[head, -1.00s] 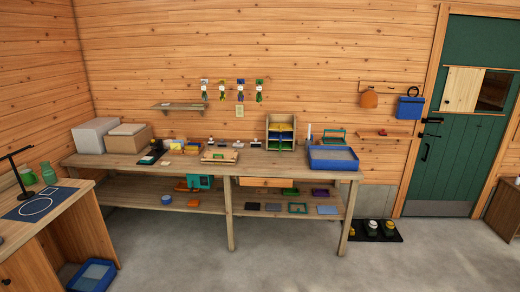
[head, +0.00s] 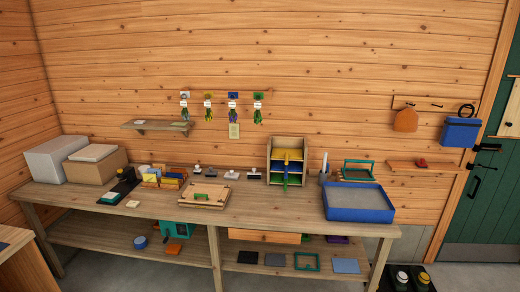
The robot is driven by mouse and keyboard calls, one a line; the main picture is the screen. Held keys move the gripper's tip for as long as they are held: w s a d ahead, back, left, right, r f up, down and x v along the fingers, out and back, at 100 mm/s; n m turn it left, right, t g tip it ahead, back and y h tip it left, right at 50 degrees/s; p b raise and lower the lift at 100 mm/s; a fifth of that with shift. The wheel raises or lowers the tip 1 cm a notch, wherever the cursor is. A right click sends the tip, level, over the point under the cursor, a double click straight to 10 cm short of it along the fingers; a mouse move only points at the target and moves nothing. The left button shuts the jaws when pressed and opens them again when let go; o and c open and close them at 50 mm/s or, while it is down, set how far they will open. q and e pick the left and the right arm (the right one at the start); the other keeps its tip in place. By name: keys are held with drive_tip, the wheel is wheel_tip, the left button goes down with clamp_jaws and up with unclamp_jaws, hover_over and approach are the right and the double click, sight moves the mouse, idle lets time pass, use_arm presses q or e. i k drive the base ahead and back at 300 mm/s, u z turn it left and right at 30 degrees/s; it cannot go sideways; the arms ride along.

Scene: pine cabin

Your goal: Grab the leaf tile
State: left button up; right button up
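I cannot pick out a leaf tile for sure at this distance. Small flat pieces lie on the long workbench (head: 270,205): a pale square (head: 132,204) near its left front and a green pad (head: 110,198) beside a dark strip. A flat wooden board or press (head: 205,195) with a green piece on top lies near the bench's middle. Any leaf marking is too small to make out. Neither of my grippers shows in the head view.
Two boxes (head: 58,158) stand at the bench's left end. A wooden sorter (head: 287,160) stands at the back, and a blue tray (head: 358,214) sits at the right. Several stampers line the back. Bare bench top lies around the press.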

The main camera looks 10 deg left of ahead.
sight(132, 204)
drive_tip(key=i, duration=0.95)
drive_tip(key=u, duration=2.15)
drive_tip(key=i, duration=0.75)
drive_tip(key=u, duration=0.6)
drive_tip(key=i, duration=0.85)
drive_tip(key=z, duration=0.1)
